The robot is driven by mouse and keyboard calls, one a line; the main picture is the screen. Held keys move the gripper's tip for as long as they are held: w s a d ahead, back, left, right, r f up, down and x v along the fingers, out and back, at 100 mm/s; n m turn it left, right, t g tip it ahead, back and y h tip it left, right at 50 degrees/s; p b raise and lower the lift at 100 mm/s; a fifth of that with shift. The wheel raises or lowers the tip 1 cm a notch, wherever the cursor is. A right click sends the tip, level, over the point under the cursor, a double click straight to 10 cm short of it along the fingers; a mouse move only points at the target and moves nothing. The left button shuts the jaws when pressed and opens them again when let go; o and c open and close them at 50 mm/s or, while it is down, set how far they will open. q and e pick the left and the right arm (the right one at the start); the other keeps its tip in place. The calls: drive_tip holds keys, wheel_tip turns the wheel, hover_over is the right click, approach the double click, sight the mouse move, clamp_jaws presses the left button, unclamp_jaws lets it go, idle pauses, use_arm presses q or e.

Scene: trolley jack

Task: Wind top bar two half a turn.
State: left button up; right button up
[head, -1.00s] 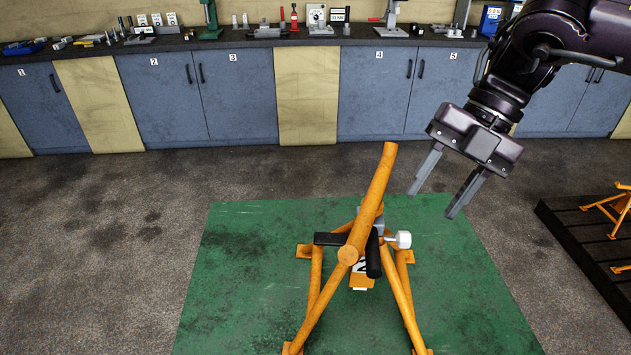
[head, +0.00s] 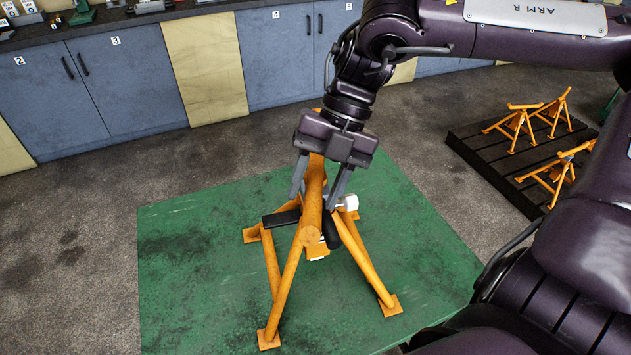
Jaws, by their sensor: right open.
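An orange stand (head: 284,290) with splayed legs and a thick orange top bar (head: 314,195) stands on a green mat (head: 190,290). A black handle (head: 281,219) sticks out to the left below the bar, and a dark grip (head: 331,236) hangs close by. A white knob (head: 346,202) shows at the right. A small label on the stand is mostly hidden. My right gripper (head: 315,202) is open, fingers pointing down, one on each side of the bar in the picture. I cannot tell whether they touch it. My left gripper is not in view.
A dark pallet (head: 480,160) at the right carries several orange stands (head: 518,125). Blue cabinets (head: 125,80) under a workbench with tools line the back wall. The mat is clear left of the stand. My right arm fills the upper right.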

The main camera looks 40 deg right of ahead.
drive_tip(key=shift+s+d, duration=0.1)
drive_tip(key=shift+s, duration=0.1)
drive_tip(key=shift+w, duration=0.1)
drive_tip(key=c, duration=1)
clamp_jaws()
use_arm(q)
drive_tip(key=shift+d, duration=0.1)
